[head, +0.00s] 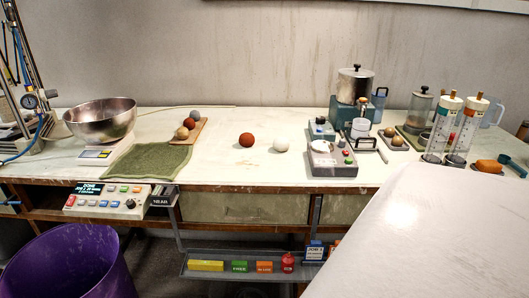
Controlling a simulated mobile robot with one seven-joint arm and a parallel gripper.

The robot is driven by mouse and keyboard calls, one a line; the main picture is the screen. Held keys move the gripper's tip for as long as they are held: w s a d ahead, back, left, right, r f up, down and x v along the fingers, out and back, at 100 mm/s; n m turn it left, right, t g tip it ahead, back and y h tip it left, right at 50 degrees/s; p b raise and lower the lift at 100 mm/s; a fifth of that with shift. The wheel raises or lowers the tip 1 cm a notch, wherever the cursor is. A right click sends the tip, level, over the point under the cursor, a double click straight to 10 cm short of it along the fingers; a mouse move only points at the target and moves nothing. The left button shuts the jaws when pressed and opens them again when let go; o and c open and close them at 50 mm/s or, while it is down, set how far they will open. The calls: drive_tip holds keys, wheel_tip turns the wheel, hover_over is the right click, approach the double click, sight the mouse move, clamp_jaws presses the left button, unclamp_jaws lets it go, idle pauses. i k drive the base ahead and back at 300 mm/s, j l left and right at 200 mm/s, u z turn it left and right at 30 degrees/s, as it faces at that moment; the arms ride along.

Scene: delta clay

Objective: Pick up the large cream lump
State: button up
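A pale, off-white round lump (281,145) sits on the worktop (225,170), near the middle of the view; it is the closest match to a large cream lump. A slightly larger red-brown lump (246,140) lies just to its left, apart from it. A small wooden board (201,128) farther left bears a grey, a red-brown and a tan lump (182,132). My gripper is not in view, so its state and any contents are hidden.
A grey tray device (330,169) stands right of the pale lump. A green mat (150,160) and steel bowl (100,118) are at left. Jars and cylinders (441,125) crowd the right. A large white surface, apparently mine, covers the lower right. A purple bin (70,265) stands below left.

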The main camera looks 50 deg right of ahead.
sight(281, 144)
drive_tip(key=z, duration=1.55)
drive_tip(key=i+j+z, duration=0.1)
drive_tip(key=j+z, duration=0.65)
drive_tip(key=j, duration=0.2)
drive_tip(key=i, duration=1)
